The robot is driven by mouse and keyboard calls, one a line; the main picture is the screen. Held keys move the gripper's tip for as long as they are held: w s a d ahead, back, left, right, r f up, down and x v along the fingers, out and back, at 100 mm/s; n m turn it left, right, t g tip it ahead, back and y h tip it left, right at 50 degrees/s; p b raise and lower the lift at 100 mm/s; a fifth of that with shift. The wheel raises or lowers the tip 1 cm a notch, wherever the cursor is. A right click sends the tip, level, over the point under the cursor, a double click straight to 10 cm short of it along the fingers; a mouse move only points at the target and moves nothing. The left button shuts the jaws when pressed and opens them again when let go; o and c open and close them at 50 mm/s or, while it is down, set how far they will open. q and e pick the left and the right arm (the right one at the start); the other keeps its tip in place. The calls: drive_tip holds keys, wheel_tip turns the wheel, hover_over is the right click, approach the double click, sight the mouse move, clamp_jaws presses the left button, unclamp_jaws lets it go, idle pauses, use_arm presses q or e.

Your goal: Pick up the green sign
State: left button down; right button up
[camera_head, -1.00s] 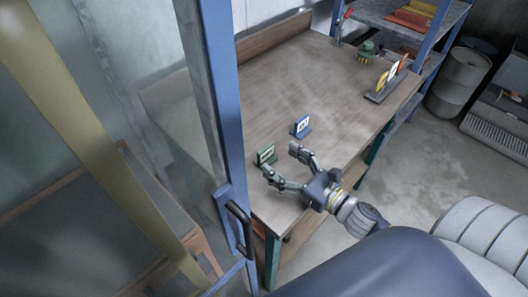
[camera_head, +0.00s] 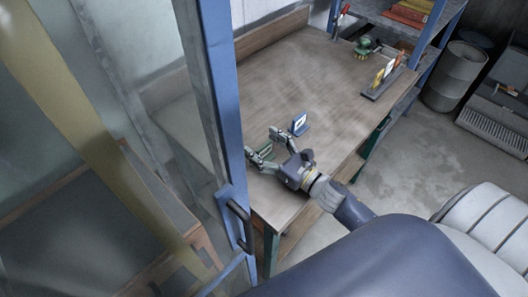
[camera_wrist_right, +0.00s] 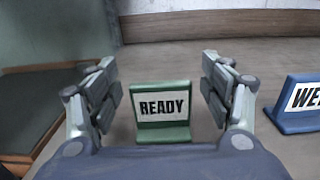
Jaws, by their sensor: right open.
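The green sign (camera_wrist_right: 163,106) stands upright on the table and reads "READY" in the right wrist view. It sits between the two open fingers of my right gripper (camera_wrist_right: 160,88), with a gap on each side. In the head view the green sign (camera_head: 265,153) is partly hidden by my right gripper (camera_head: 262,142), which reaches over the table's near left part. My left gripper is not in view.
A blue sign (camera_head: 299,123) stands just right of my right gripper; it also shows in the right wrist view (camera_wrist_right: 300,101). A blue door frame (camera_head: 212,100) rises at left.

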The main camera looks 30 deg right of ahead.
drive_tip(key=c, duration=1.2)
drive_tip(key=shift+o, duration=0.2)
drive_tip(key=shift+r, duration=0.1)
